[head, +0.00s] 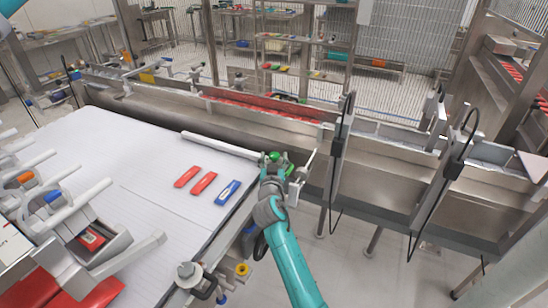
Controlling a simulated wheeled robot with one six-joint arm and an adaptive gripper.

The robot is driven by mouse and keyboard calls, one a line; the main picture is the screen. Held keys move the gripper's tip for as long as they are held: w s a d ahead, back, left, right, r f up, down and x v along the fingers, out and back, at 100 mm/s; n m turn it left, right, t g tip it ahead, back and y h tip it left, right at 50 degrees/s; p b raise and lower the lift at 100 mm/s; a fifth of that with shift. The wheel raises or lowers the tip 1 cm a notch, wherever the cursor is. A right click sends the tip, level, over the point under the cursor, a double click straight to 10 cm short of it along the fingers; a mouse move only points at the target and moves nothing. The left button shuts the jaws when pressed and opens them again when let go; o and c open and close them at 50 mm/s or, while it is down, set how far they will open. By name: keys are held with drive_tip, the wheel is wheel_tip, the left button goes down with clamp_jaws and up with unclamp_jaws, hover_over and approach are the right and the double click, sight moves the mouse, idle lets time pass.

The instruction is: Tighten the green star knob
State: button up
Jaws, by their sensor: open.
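The green star knob (275,155) shows as a small green shape at the right edge of the white conveyor table, by the end of a white rail. My gripper (270,163) is at the end of the teal arm, right at the knob, with its fingers open about it. The gripper hides part of the knob, and I cannot tell whether the fingers touch it. Another green part (289,169) shows just right of the gripper, beside a metal bracket.
A white rail (222,144) runs to the knob from the left. Two red packets (203,183) and a blue packet (228,192) lie on the white belt (110,165). A steel conveyor frame (375,185) stands close behind and right.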

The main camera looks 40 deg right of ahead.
drive_tip(key=v, duration=1.1)
